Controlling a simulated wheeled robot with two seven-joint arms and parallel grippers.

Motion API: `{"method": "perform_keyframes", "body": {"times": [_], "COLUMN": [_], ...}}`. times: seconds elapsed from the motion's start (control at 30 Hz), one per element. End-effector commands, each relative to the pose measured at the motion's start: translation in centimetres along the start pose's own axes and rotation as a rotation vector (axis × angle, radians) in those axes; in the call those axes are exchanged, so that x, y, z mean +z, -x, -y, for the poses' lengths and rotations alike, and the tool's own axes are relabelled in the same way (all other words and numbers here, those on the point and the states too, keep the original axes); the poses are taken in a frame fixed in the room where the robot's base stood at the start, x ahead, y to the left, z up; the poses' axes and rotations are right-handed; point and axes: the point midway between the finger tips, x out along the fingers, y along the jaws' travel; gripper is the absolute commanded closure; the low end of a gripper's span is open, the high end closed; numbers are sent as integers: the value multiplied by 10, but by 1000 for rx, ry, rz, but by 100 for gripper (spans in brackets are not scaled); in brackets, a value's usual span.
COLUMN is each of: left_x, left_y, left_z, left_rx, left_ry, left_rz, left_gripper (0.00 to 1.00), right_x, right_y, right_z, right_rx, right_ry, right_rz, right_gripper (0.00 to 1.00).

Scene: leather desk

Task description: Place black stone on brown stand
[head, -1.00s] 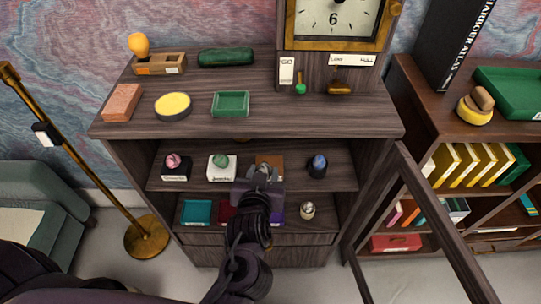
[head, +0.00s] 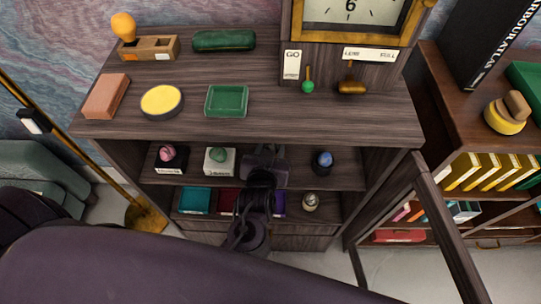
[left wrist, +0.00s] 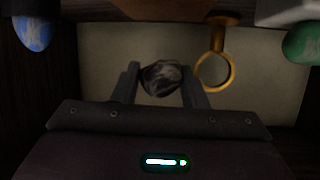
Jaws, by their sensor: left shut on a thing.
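My left gripper (head: 266,158) reaches into the middle shelf of the open cabinet, between the white stand and the dark blue stone. In the left wrist view its two fingers are shut on a dark grey-black mottled stone (left wrist: 162,78). In the head view my gripper and arm hide this stone. The brown stand is also hidden behind my gripper there, so I cannot tell whether the stone touches it. My right gripper is not in view.
A pink stone (head: 167,153) and a green stone (head: 218,155) on a white stand (head: 220,168) are left of my gripper. A blue stone (head: 323,159) is right. A brass ring (left wrist: 215,70) shows beside the held stone. The glass door (head: 420,225) stands open at right.

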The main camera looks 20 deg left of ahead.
Motion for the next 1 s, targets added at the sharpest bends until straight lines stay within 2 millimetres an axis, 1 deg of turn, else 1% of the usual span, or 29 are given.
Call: {"method": "perform_keyframes", "body": {"times": [0.1,0.2,0.27,0.67,0.7,0.83,1.0], "left_x": [16,29,34,40,40,40,39], "left_y": [-6,-12,-15,-17,-16,-16,-16], "left_z": [0,0,-1,-1,-1,-1,-1], "left_rx": [0,-1,-1,0,0,0,0], "left_ry": [-3,-3,-2,-1,-1,-1,-1], "left_rz": [2,1,0,-1,0,0,0], "left_gripper": [86,86,86,86,57,40,39], "right_x": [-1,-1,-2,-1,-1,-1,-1], "right_y": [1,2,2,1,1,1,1], "right_z": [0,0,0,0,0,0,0], "right_rx": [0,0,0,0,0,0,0], "right_ry": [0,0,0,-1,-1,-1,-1], "right_rz": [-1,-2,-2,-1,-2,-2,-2], "right_gripper": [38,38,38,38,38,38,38]}}
